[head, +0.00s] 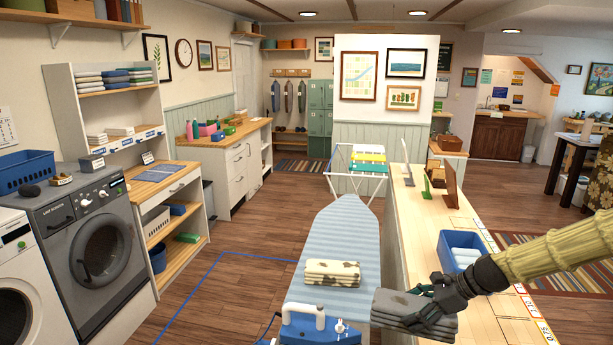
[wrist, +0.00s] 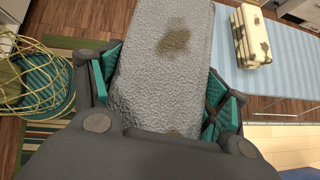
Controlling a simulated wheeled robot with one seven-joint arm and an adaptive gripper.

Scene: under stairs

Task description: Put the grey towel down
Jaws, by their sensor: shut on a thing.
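The grey towel (head: 388,308) is folded and has dark stains. My gripper (head: 425,302) is shut on it near the ironing board's right edge. In the wrist view the towel (wrist: 165,60) lies between the teal-padded fingers (wrist: 165,95), with its far part beside and partly over the board. I cannot tell its height above the board or whether it touches. The ironing board (head: 345,240) has a pale blue striped cover. A cream towel with brown spots (head: 332,272) lies folded on it, left of the grey towel.
A blue iron (head: 312,330) stands at the board's near end. The board's far half is bare. A long wooden counter (head: 420,215) runs along the right, with a blue bin (head: 462,246) of folded cloth. A wicker basket (wrist: 40,85) shows at left in the wrist view.

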